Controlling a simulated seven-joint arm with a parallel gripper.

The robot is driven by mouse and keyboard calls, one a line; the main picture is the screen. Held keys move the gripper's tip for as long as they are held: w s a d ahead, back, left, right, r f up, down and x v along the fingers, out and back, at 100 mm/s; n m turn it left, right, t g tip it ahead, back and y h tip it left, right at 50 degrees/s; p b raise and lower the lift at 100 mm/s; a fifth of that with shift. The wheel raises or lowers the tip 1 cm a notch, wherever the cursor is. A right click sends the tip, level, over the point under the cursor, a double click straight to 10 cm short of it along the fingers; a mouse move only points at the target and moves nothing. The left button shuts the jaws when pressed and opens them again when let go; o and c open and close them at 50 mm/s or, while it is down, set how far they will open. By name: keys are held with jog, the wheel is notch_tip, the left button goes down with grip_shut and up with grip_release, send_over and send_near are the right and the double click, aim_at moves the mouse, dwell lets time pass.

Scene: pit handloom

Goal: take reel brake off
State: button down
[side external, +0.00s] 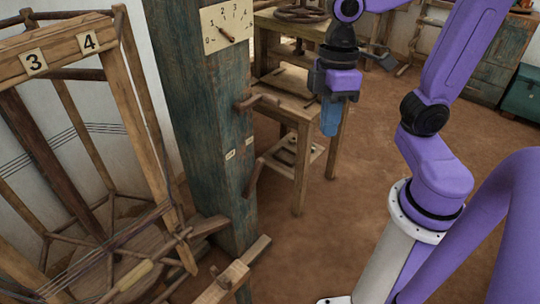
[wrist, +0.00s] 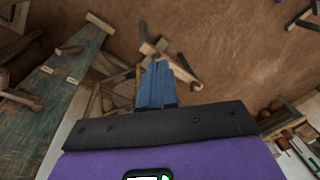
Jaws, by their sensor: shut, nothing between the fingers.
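A blue-green wooden post (side external: 205,120) stands left of centre. An upper wooden lever (side external: 260,102) sticks out to its right, and a lower, slanted wooden lever (side external: 253,178) hangs below two small pale labels. I cannot tell which lever is the reel brake. A wooden reel (side external: 110,130) marked 3 and 4 stands left of the post. My gripper (side external: 330,130) points down, right of the post and apart from both levers. Its blue fingers are shut and empty. In the wrist view, the post (wrist: 62,95) with its levers lies left of the fingers (wrist: 157,66).
A dial plate (side external: 226,24) is on the post's top. A wooden table (side external: 288,105) with a lower shelf stands behind my gripper. A green chest (side external: 522,95) is at the far right. Brown floor lies open between the table and my arm.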

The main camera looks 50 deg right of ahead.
jog(key=w+d+m+t+y, duration=0.1)
jog(key=w+d+m+y, duration=0.3)
jog(key=w, duration=0.6)
jog(key=w+d+m+t, duration=0.1)
jog(key=w+d+m, duration=0.1)
jog(key=w+d, duration=0.6)
jog(key=w+d+m+t, duration=0.25)
jog(key=w+d, duration=0.25)
jog(key=d, duration=0.5)
jog(key=w+d+m+t, duration=0.2)
jog(key=w+d+m, duration=0.15)
jog(key=d, duration=0.55)
notch_tip(320, 180, down, 36)
jog(key=n, duration=0.1)
jog(key=shift+w+r, duration=0.15)
jog(key=shift+w, duration=0.15)
jog(key=shift+a, duration=0.15)
jog(key=w+a+f, duration=0.5)
jog(key=a+f, duration=0.2)
jog(key=a, duration=0.1)
jog(key=shift+w+f+h, duration=0.15)
jog(key=shift+w+h, duration=0.15)
